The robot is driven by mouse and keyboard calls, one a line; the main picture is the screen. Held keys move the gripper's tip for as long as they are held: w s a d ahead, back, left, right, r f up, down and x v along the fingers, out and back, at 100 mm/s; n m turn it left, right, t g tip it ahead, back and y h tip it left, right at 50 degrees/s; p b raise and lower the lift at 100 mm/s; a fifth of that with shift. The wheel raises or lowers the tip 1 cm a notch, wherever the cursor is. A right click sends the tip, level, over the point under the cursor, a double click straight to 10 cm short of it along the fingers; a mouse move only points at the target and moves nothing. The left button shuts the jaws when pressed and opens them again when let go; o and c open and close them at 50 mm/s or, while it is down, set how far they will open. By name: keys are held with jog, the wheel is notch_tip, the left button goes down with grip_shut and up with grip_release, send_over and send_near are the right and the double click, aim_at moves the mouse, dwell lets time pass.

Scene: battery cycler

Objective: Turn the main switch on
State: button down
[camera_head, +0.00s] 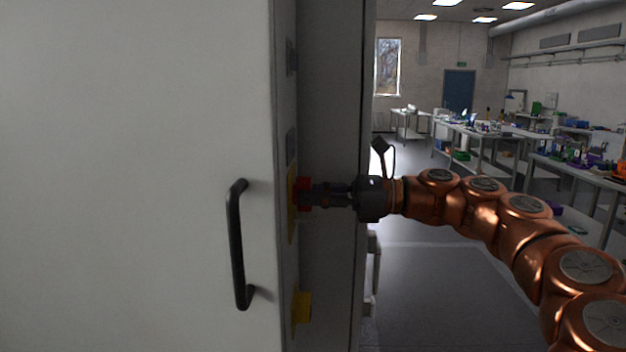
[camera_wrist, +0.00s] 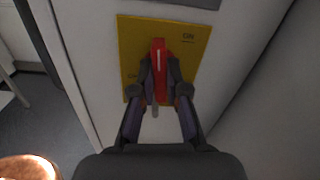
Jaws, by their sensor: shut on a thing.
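The main switch is a red handle (camera_wrist: 159,58) on a yellow plate (camera_wrist: 197,40) fixed to the pale cabinet face. In the wrist view the handle stands in line with my gripper, with a light mark along it. The plate bears small dark lettering, "ON" at its upper right and a partly hidden label at its left. My gripper (camera_wrist: 160,80) has a finger on each side of the red handle and is shut on it. In the head view my gripper (camera_head: 318,194) reaches from the right to the red handle (camera_head: 303,194). The fingers hide part of the handle.
A large pale cabinet door (camera_head: 130,180) with a black handle (camera_head: 237,245) fills the left of the head view. A yellow part (camera_head: 302,308) sits below the switch. Workbenches (camera_head: 480,135) stand at the back right. Floor (camera_head: 430,290) is clear below my arm.

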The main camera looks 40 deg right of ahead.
jog(key=shift+m+p, duration=0.7)
jog(key=shift+m, duration=0.1)
jog(key=c, duration=1.2)
grip_release()
jog(key=shift+d, duration=0.1)
jog(key=v, duration=1.2)
